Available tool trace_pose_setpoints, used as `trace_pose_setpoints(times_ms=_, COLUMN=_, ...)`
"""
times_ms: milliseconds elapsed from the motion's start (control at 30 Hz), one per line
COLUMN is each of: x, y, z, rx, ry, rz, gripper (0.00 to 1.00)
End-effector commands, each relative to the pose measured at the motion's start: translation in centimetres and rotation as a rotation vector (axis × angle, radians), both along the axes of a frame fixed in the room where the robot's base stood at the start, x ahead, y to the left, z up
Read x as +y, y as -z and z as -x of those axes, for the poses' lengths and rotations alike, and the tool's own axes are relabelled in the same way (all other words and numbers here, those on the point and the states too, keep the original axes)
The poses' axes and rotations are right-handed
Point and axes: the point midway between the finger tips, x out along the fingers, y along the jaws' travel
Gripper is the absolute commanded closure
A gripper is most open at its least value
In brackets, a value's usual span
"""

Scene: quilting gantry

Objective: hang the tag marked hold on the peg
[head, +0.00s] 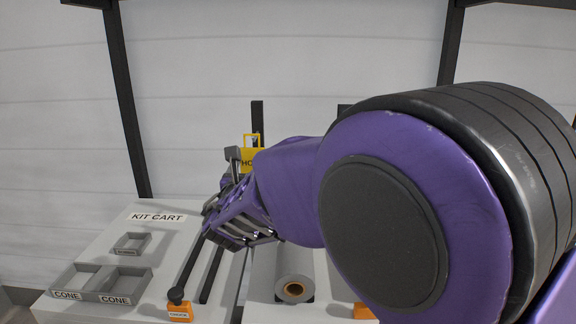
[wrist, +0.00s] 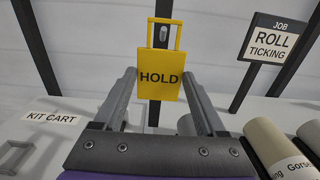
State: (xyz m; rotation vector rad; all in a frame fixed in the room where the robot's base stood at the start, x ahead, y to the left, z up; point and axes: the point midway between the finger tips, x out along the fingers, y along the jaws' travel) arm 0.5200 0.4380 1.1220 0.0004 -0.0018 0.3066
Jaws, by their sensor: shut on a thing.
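The yellow tag marked HOLD (wrist: 159,77) is upright between the two fingertips of my gripper (wrist: 159,76) in the wrist view, and my gripper is shut on it. In the head view the tag (head: 247,156) shows only partly, behind my arm. Its open loop is at the top. The rounded grey end of the peg (wrist: 164,33) shows inside the loop opening in the wrist view, in front of a dark post (wrist: 164,10). I cannot tell whether the peg passes through the loop or stands behind it.
A JOB sign reading ROLL TICKING (wrist: 273,46) stands at the right. Rolls (wrist: 275,145) lie below it. The KIT CART top (head: 150,245) at left holds grey CONE trays (head: 125,285), a smaller tray (head: 131,243) and dark rods. An orange block (head: 180,311) sits at its front.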

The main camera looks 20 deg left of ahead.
Motion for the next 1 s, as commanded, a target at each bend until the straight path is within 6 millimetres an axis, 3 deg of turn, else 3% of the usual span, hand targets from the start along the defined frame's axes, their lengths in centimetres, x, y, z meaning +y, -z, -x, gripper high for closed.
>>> trace_pose_setpoints(times_ms=1000, x=0.8, y=0.0, z=-2.6, rx=0.000, ry=0.000, rz=0.000, gripper=0.79)
